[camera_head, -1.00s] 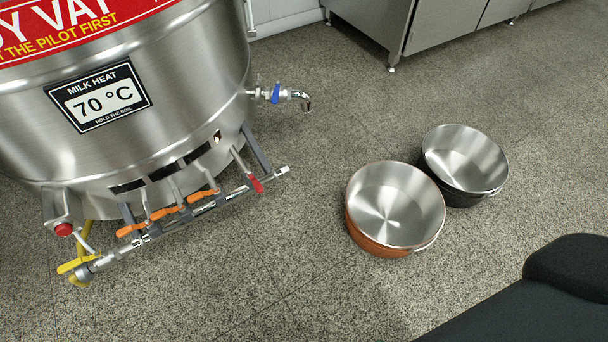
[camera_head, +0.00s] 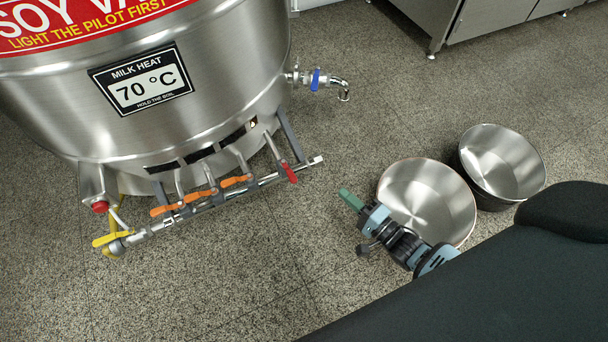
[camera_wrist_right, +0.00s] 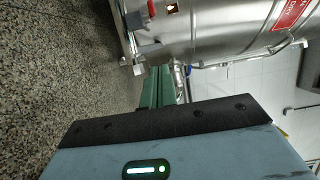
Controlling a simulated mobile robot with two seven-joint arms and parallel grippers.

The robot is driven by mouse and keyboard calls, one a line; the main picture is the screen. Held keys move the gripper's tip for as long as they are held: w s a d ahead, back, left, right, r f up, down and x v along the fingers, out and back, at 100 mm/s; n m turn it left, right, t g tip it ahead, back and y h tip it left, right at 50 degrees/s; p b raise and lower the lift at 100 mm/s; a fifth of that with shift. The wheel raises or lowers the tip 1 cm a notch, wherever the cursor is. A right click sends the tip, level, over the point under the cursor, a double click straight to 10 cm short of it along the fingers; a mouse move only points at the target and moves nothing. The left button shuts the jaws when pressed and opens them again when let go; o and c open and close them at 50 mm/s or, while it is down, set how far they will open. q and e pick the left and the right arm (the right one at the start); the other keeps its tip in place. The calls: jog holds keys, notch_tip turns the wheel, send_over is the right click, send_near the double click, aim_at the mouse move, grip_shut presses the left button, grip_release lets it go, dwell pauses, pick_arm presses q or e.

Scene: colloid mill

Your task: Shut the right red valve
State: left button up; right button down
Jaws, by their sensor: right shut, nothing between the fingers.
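The red valve handle (camera_head: 289,172) is on the right end of the gas pipe at the foot of the steel soy vat (camera_head: 225,60). It angles down to the right across the pipe. In the right wrist view the red handle (camera_wrist_right: 152,9) shows at the top, beyond the fingers. My right gripper (camera_head: 350,199) has green fingers that are shut and empty. It is to the right of the red handle and below it in the head view, apart from it. The shut fingers also show in the right wrist view (camera_wrist_right: 158,86). My left gripper is not in view.
Orange-handled valves (camera_head: 200,195) and a yellow-handled valve (camera_head: 112,239) sit along the gas pipe (camera_head: 240,193). A blue-handled tap (camera_head: 316,79) sticks out of the vat. Two steel pots, a near one (camera_head: 425,190) and a far one (camera_head: 502,160), stand on the floor at right.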

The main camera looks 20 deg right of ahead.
aim_at(292, 177)
jog(key=w+a+b, duration=0.5)
jog(key=w+a, duration=0.2)
jog(key=w, duration=0.2)
jog(key=shift+a, duration=0.15)
dwell(0.5)
jog(key=shift+s+a, duration=0.1)
